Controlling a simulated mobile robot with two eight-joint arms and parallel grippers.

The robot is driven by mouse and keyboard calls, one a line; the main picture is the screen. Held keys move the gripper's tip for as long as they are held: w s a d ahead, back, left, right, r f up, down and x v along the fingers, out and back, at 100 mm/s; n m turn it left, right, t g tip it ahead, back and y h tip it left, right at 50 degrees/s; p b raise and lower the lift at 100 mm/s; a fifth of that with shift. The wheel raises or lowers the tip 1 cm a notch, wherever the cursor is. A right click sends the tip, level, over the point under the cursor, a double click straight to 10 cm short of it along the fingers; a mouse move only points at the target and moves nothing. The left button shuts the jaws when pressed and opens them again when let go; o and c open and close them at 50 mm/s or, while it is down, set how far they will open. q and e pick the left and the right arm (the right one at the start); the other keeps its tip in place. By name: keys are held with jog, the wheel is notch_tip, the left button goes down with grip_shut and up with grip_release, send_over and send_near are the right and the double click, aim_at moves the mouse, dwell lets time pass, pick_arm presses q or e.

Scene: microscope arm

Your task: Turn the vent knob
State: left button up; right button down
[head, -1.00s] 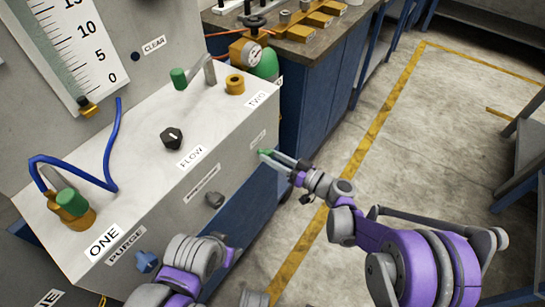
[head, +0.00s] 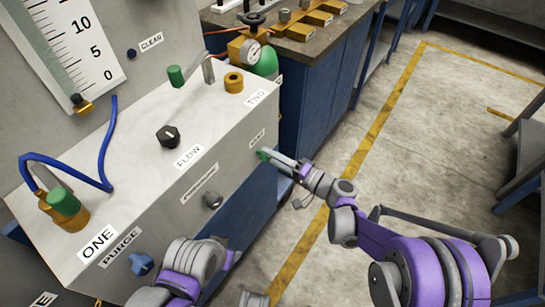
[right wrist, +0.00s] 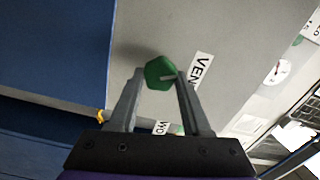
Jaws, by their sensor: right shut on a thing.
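The green vent knob (head: 263,154) sits on the front face of the pale grey box, at its right end. In the right wrist view the knob (right wrist: 158,72) is a green faceted piece with a pale line, beside the "VENT" label (right wrist: 201,72). My right gripper (head: 269,156) reaches it from the right and is shut on it, with one finger on each side in the right wrist view (right wrist: 157,82). My left arm shows at the bottom of the head view, but its gripper is out of sight.
The box's front also bears a grey knob (head: 212,200) and a blue purge knob (head: 141,263). On top are a black flow knob (head: 168,136) and green-capped fittings (head: 64,202). A blue bench (head: 323,90) stands behind. The floor at right is mostly clear.

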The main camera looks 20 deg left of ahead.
jog(key=m, duration=0.5)
jog(key=shift+f+b, duration=0.15)
jog(key=shift+b, duration=0.15)
jog(key=shift+m, duration=0.3)
jog(key=shift+c, duration=1.8)
grip_release()
jog(key=shift+d, duration=0.1)
jog(key=p+v, duration=0.1)
jog(key=v, duration=0.9)
jog(key=shift+d, duration=0.3)
jog(key=shift+s, duration=0.2)
